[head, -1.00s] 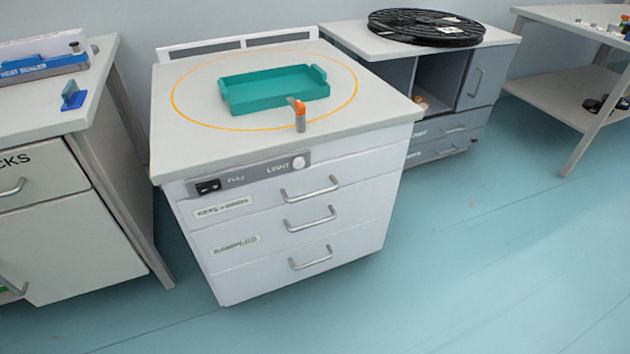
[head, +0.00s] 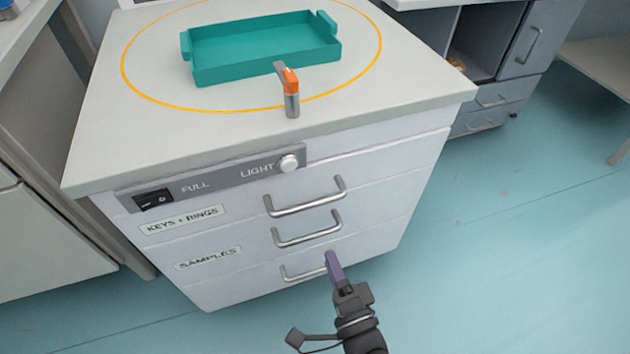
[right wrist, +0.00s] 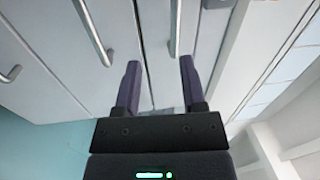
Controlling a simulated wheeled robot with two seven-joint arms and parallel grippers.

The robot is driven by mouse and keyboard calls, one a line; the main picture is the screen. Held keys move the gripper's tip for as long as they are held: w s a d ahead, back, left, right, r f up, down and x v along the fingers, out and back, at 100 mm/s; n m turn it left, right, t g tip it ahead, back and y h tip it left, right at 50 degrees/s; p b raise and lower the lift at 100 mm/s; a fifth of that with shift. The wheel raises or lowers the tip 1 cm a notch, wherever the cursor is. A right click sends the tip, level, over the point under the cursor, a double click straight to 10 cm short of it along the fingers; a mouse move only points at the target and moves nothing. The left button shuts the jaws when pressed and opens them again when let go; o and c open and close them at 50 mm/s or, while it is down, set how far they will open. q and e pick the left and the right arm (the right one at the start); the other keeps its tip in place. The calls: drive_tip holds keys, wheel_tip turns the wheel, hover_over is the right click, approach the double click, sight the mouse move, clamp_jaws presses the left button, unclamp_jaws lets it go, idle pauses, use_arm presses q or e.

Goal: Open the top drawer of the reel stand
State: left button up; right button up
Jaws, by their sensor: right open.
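The white drawer cabinet (head: 385,215) stands in front of me with its drawers shut. Its top drawer handle (head: 308,204) is a grey bar; the middle handle (head: 310,237) and bottom handle (head: 300,275) are below it. My right gripper (head: 333,258) shows at the lower drawers in the head view, covering part of the bottom handle. In the right wrist view the gripper (right wrist: 160,75) is open and empty, its purple fingers pointing at the front. The top handle (right wrist: 175,28) lies ahead, within the finger gap in the picture; no contact is visible. My left gripper is out of view.
A teal tray (head: 262,55) and an orange-tipped grey post (head: 291,95) stand on the cabinet top. A switch panel (head: 215,180) runs above the drawers. A grey cabinet (head: 490,60) stands behind right.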

sight(310, 203)
drive_tip(key=shift+m+t, duration=0.4)
drive_tip(key=shift+m, duration=0.1)
drive_tip(key=b+x, duration=0.1)
drive_tip(key=x, duration=0.3)
drive_tip(key=b+x, duration=0.1)
drive_tip(key=x, duration=0.2)
drive_tip(key=r+b+x, duration=0.1)
drive_tip(key=x, duration=0.3)
drive_tip(key=shift+w+a+r, duration=0.15)
drive_tip(key=shift+r, duration=0.05)
clamp_jaws()
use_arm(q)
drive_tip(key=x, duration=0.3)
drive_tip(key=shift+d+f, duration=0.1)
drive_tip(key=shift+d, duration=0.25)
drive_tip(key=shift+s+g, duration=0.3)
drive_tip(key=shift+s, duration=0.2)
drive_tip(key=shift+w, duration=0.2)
